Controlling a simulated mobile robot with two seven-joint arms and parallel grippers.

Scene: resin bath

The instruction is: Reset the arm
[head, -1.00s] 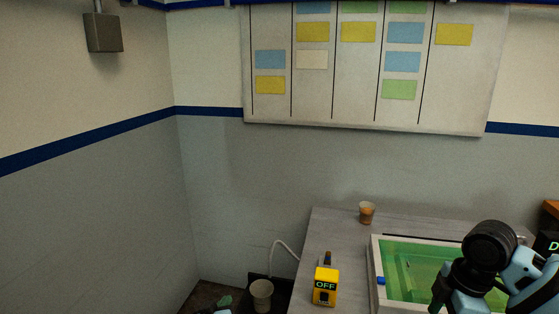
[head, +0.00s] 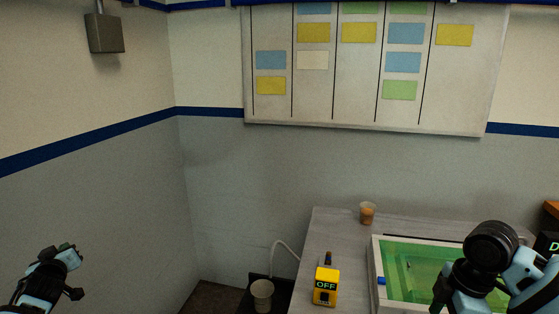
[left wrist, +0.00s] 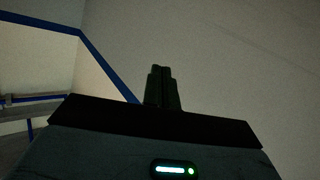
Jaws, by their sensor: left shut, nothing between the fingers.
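My left gripper (head: 68,250) is at the lower left of the head view, raised in front of the grey wall and well away from the table. In the left wrist view its two dark fingers (left wrist: 161,85) are together with nothing between them, pointing at bare wall. My right arm (head: 490,250) crosses the lower right of the head view, in front of the green resin bath (head: 410,255). Its gripper cannot be made out there.
The grey table (head: 332,230) carries an orange-brown cup (head: 367,213), a yellow box marked OFF (head: 325,287) and the bath. A beige cup-shaped container (head: 262,294) stands left of the table. A board (head: 270,110) hangs on the back wall.

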